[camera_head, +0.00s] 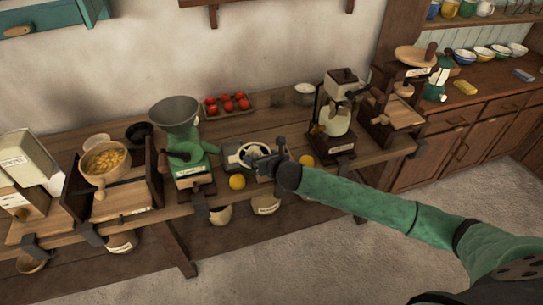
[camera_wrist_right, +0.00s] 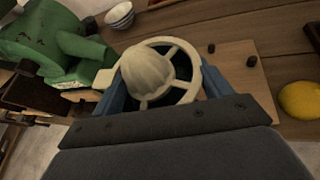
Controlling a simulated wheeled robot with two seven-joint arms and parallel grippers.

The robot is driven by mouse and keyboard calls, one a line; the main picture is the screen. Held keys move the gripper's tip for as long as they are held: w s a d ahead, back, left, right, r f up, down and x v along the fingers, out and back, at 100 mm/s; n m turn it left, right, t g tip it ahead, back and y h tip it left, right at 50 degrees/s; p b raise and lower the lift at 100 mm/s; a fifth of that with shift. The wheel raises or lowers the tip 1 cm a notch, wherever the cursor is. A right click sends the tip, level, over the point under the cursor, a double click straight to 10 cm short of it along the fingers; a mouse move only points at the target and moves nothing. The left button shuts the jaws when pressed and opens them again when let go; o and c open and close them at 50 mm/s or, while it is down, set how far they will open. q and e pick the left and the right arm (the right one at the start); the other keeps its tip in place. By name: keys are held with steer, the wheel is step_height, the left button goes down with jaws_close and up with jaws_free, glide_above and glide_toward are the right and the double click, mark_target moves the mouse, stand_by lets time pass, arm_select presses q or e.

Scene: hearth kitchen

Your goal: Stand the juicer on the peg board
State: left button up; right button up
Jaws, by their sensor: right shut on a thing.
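The juicer (camera_wrist_right: 152,72) has a cream ribbed cone inside a cream spoked ring. In the head view the juicer (camera_head: 252,152) is on or just above the bench, partly hidden by my gripper. My right gripper (camera_head: 264,160) is shut on it; in the right wrist view the blue fingers (camera_wrist_right: 160,92) flank the ring. The peg board (camera_wrist_right: 250,78) is a pale wooden board with short dark pegs, lying under and to the right of the juicer. I cannot tell whether the juicer's base touches the board. My left gripper is out of view.
A green grinder (camera_head: 182,150) stands close on the left and a cream machine (camera_head: 335,120) on the right. Lemons (camera_head: 237,182) and (camera_head: 306,160) lie on either side. A tray of tomatoes (camera_head: 228,104) is behind. The bench's front edge is near.

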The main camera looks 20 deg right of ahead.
steer(key=w+d+r, duration=0.3)
steer(key=w+d, duration=0.3)
steer(key=d, duration=0.2)
steer(key=shift+n+y, duration=0.4)
step_height(320, 180, down, 5)
steer(key=p, duration=0.3)
steer(key=shift+w+d+f, duration=0.1)
steer(key=shift+w+d, duration=0.05)
step_height(320, 180, down, 4)
steer(key=shift+r+p, duration=0.15)
steer(key=shift+p, duration=0.85)
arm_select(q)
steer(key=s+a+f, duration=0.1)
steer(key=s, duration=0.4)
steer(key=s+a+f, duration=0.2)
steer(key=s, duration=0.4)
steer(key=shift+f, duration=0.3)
arm_select(e)
steer(key=shift+f, duration=0.35)
steer(key=o, duration=1.1)
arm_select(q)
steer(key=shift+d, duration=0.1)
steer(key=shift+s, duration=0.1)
